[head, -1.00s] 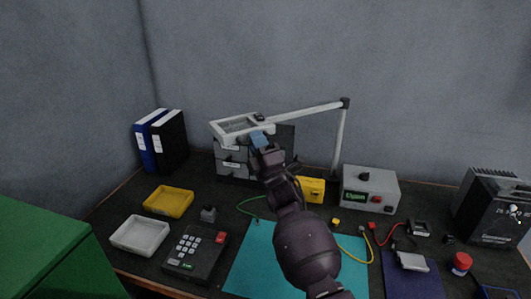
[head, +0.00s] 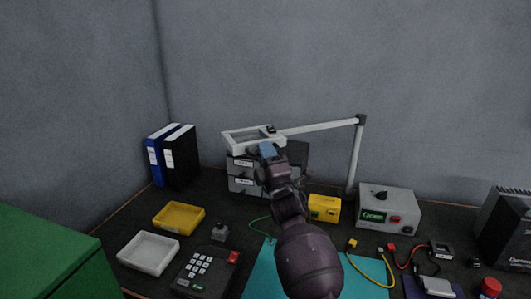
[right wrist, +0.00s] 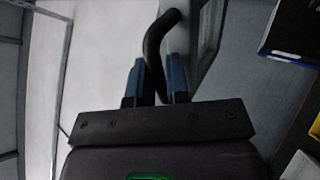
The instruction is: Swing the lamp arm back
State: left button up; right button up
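The desk lamp has a pale rectangular head (head: 240,148), a long straight arm (head: 318,126) and an upright post (head: 355,160) at the back of the bench. The arm reaches left from the post, and the head hangs in front of the drawer unit. My right gripper (head: 268,148) is at the front right edge of the lamp head. In the right wrist view, a black curved handle (right wrist: 153,45) runs between the two blue fingers of the right gripper (right wrist: 155,80), which look closed on it. My left gripper is not in view.
The grey drawer unit (head: 242,181) is behind the lamp head. A yellow box (head: 324,208) and a grey power supply (head: 388,207) stand near the post. Binders (head: 180,155), a yellow tray (head: 179,217) and a white tray (head: 148,253) are at the left. The wall is close behind.

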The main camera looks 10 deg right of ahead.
jog(key=shift+o, duration=0.2)
jog(key=v, duration=1)
jog(key=shift+s+f, duration=0.2)
jog(key=shift+s, duration=0.15)
jog(key=shift+d, duration=0.1)
